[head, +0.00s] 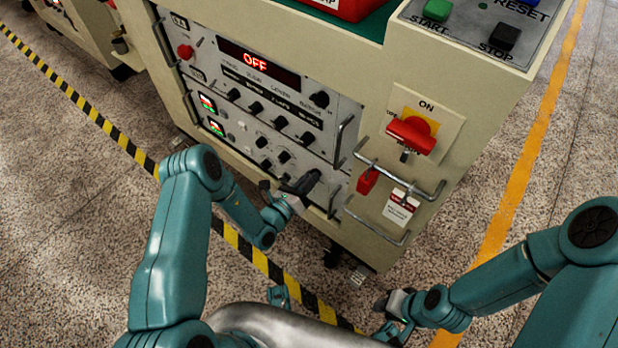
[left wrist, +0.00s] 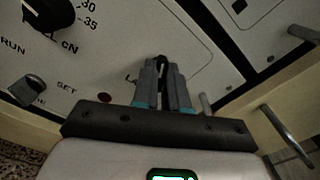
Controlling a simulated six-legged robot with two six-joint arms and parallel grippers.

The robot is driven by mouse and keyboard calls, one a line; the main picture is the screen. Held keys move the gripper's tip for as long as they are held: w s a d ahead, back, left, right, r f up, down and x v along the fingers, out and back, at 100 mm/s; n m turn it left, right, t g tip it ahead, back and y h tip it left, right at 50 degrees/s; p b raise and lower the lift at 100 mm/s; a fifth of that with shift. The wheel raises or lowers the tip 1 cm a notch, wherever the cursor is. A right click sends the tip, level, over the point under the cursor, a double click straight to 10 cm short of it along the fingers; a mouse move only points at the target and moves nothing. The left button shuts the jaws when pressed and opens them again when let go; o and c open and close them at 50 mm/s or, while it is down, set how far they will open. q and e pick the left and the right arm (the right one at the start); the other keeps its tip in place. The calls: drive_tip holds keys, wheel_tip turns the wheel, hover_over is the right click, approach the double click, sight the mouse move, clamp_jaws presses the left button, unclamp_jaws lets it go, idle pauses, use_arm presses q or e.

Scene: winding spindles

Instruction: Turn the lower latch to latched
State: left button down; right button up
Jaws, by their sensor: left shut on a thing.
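The lower latch, a small dark piece (left wrist: 163,62), shows between my left fingertips in the left wrist view. It is on the light grey panel beside a partly covered label starting "LA". Its turned position is hidden by the fingers. My left gripper (left wrist: 162,75) is shut on it. In the head view, my left gripper (head: 308,181) is against the lower right part of the cabinet's front panel and covers the latch. My right gripper (head: 388,308) hangs low in front of the cabinet, apart from it; its jaw opening is too small to judge.
The cabinet panel has a red OFF display (head: 258,61) and several black knobs. Metal handles (head: 376,238) stick out to the right of my left gripper. A red rotary switch (head: 411,134) sits above them. A black-yellow floor stripe (head: 95,113) runs along the cabinet.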

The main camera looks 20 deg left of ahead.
use_arm(q)
drive_tip(key=n, duration=0.6)
drive_tip(key=n+p, duration=0.1)
drive_tip(key=n, duration=0.4)
drive_tip(key=shift+a+f+n, duration=0.1)
drive_tip(key=shift+f+n, duration=0.1)
drive_tip(key=shift+n, duration=0.2)
idle(0.4)
drive_tip(key=c, duration=1.2)
unclamp_jaws()
drive_tip(key=shift+o, duration=0.2)
drive_tip(key=p+v, duration=0.2)
drive_tip(key=v, duration=1.4)
drive_tip(key=shift+p, duration=0.3)
drive_tip(key=shift+s, duration=0.15)
